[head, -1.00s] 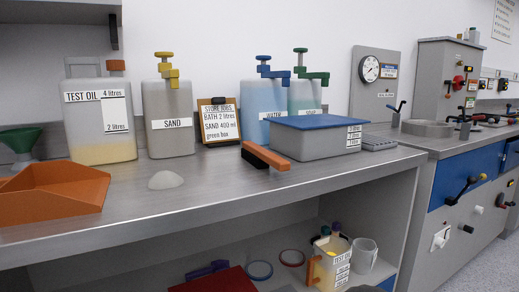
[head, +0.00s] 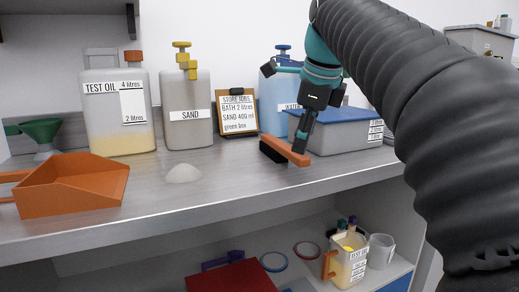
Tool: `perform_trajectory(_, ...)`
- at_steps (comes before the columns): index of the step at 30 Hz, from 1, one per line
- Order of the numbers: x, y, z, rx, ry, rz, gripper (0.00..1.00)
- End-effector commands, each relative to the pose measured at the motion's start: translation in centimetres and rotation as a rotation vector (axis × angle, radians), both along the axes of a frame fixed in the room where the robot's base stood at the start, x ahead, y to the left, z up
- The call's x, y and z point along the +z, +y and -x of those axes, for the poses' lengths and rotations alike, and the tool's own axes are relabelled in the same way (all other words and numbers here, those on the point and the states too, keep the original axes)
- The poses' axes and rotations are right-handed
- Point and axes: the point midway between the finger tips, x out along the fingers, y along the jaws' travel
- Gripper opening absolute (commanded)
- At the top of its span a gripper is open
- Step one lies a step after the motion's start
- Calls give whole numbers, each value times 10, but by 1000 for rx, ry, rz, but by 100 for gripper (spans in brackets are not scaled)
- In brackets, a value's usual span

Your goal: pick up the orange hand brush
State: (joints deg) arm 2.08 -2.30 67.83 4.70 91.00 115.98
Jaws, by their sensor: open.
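The orange hand brush (head: 285,150) lies on the grey counter, in front of the blue-lidded box, with its dark bristles (head: 271,153) showing on the left side. My gripper (head: 303,144) points down from above at the brush's right end. Its dark fingers are at or just above the orange handle. I cannot tell whether they touch it or stand around it. The fingers overlap in this view, so the gap between them is hard to see.
The blue-lidded grey box (head: 345,132) stands close behind my gripper. A clipboard (head: 237,114), a sand container (head: 186,108) and a water container (head: 276,101) stand behind the brush. A sand heap (head: 183,173) and an orange dustpan (head: 72,186) lie to the left. The counter's front strip is clear.

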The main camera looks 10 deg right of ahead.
Motion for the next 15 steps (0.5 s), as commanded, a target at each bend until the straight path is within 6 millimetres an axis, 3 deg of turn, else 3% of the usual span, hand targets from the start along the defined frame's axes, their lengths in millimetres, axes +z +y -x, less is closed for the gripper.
perform_trajectory(6, 39, -2, -36, -416, 51, -193, 60)
perform_trajectory(15, 57, -3, -54, -750, 94, -338, 60)
